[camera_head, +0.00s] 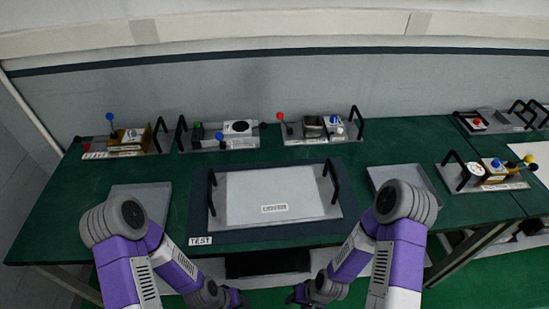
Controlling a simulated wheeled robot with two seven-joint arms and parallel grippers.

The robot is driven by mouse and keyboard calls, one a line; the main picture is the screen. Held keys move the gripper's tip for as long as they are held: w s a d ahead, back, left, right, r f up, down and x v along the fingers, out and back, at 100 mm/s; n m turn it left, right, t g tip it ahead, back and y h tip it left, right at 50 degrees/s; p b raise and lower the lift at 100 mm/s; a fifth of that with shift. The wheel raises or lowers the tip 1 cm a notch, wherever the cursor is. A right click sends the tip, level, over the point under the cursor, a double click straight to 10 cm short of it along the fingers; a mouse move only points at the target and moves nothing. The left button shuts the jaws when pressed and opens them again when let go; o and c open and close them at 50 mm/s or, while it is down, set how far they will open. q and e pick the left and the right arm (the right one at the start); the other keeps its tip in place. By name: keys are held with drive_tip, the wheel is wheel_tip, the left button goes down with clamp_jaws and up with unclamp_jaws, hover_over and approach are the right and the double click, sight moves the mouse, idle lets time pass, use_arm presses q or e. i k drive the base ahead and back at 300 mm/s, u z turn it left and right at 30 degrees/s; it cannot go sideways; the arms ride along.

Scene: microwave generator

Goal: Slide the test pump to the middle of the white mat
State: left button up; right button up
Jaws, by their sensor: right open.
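Several small units on grey plates stand on the green table; I cannot tell which one is the test pump. One unit (485,181), with a blue knob and a yellow knob, stands at the right beside a white mat (542,153), which is cut off by the right edge. A dark mat (200,222) labelled TEST lies in the middle, with a grey plate (245,190) labelled COVER and two black handles on it. My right gripper (296,297) is open and empty at the bottom, before the table's front edge. My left gripper (240,299) is beside it, its jaws unclear.
Three units stand along the back: left (128,142), middle (215,135) and right (318,129). Another unit (490,121) stands at the back right. Empty grey plates lie left (150,190) and right (388,173) of the dark mat. Handles stick up from the plates.

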sight(462, 177)
drive_tip(key=z, duration=2.4)
drive_tip(key=k, duration=0.6)
drive_tip(key=z, duration=1)
drive_tip(key=i, duration=1)
drive_tip(key=u, duration=0.65)
drive_tip(key=i, duration=0.95)
drive_tip(key=u, duration=1.15)
drive_tip(key=i, duration=0.2)
